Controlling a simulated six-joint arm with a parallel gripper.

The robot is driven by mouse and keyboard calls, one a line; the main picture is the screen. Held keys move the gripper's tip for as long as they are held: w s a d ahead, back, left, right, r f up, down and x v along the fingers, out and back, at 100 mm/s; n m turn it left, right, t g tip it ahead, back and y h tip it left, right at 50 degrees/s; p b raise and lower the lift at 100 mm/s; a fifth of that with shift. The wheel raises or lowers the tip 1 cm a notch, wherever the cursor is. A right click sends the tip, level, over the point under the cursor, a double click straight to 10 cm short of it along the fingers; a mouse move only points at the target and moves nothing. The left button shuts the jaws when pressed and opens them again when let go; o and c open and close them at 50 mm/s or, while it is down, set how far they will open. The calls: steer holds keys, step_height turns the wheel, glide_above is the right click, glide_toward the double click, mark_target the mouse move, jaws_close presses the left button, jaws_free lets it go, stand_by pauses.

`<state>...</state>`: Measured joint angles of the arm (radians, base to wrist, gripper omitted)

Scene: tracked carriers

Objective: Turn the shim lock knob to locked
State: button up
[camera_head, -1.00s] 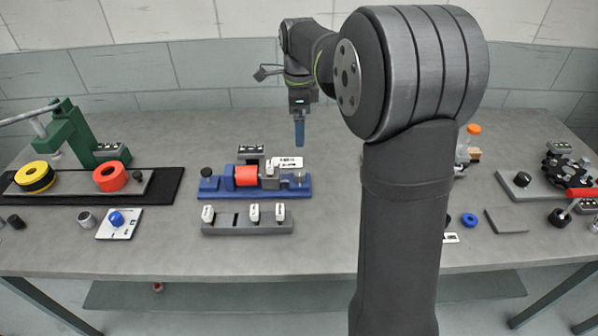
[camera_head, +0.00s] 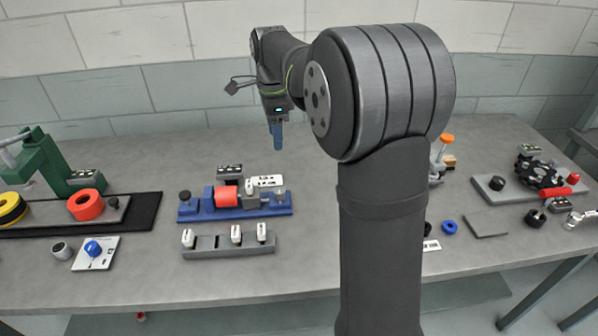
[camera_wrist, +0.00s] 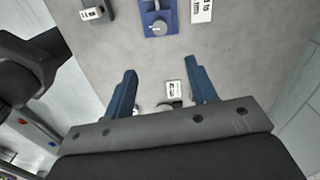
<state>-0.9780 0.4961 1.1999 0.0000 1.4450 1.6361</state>
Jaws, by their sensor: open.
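A blue fixture (camera_head: 235,211) with a red cylinder (camera_head: 227,196) stands mid-bench. A silvery knob (camera_head: 280,195) sits at its right end. In the wrist view a grey knob (camera_wrist: 158,27) with a small bar shows on a blue base (camera_wrist: 150,8); I take it for the shim lock knob, but cannot read its setting.
A grey rack (camera_head: 215,249) with white pieces stands in front of the fixture. A green press (camera_head: 45,165) and red ring (camera_head: 85,205) are left. A tracked carrier (camera_head: 538,172) sits right. The bench behind the fixture is mostly clear.

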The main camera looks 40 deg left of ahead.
mark_target(279, 190)
step_height(279, 190, down, 19)
steer(key=n, duration=0.5)
steer(key=shift+r, duration=0.2)
steer(key=c, duration=1)
